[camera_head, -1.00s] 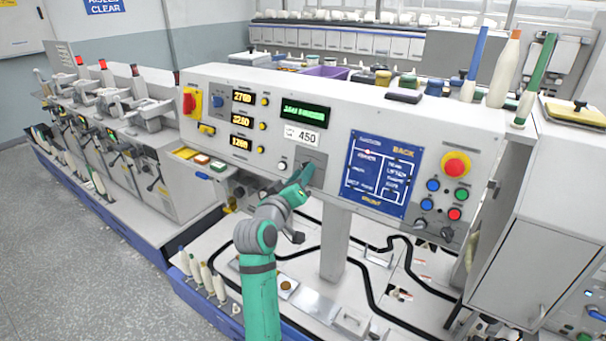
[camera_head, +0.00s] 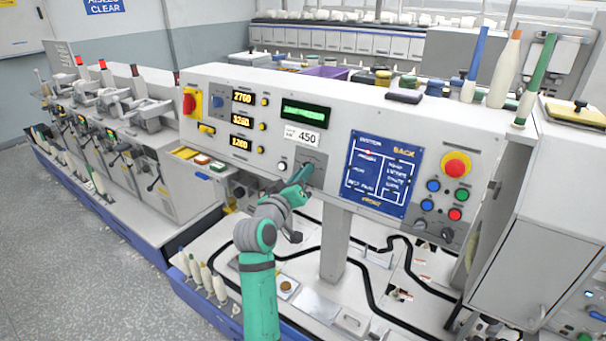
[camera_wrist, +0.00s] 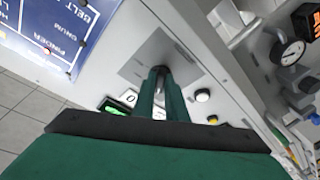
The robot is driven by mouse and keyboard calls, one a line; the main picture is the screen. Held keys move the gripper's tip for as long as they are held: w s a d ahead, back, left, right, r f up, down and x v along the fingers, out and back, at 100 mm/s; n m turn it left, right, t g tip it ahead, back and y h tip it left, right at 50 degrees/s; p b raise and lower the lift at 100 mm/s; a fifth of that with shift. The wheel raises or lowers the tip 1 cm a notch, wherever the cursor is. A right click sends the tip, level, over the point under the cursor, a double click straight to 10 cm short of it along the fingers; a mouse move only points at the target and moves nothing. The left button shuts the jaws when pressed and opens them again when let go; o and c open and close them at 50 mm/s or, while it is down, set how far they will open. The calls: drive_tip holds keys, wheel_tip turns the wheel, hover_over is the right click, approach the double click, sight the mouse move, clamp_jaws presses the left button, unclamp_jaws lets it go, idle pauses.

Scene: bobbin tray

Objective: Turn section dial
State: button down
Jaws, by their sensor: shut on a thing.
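My gripper (camera_head: 308,178) is at the front of the grey control panel, below the 450 label. Its dark fingertips, also in the wrist view (camera_wrist: 161,76), are shut on the section dial, close against a grey backing plate (camera_wrist: 143,68). The plate also shows in the head view (camera_head: 318,160). The dial itself is mostly hidden between the fingers, so its pointer setting cannot be read.
A blue diagram board (camera_head: 381,174) is right of my gripper, with a red emergency button (camera_head: 456,165) beyond it. A white button (camera_head: 282,166) is just left. Yellow number readouts (camera_head: 242,121) and a green display (camera_head: 304,111) are above.

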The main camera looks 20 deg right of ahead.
drive_tip(key=m+g+h, duration=0.1)
drive_tip(key=m, duration=0.3)
drive_tip(key=m+h, duration=0.1)
drive_tip(key=m, duration=0.3)
drive_tip(key=shift+w+a+f+m+g, duration=0.2)
drive_tip(key=shift+m+g, duration=0.1)
drive_tip(key=shift+g, duration=0.1)
drive_tip(key=shift+s+h, duration=0.1)
drive_tip(key=shift+h, duration=0.2)
drive_tip(key=c, duration=1.8)
unclamp_jaws()
drive_tip(key=r+v, duration=0.1)
drive_tip(key=v, duration=0.9)
drive_tip(key=shift+s+a+f, duration=0.2)
drive_tip(key=shift+a+f, duration=0.15)
drive_tip(key=shift+f, duration=0.05)
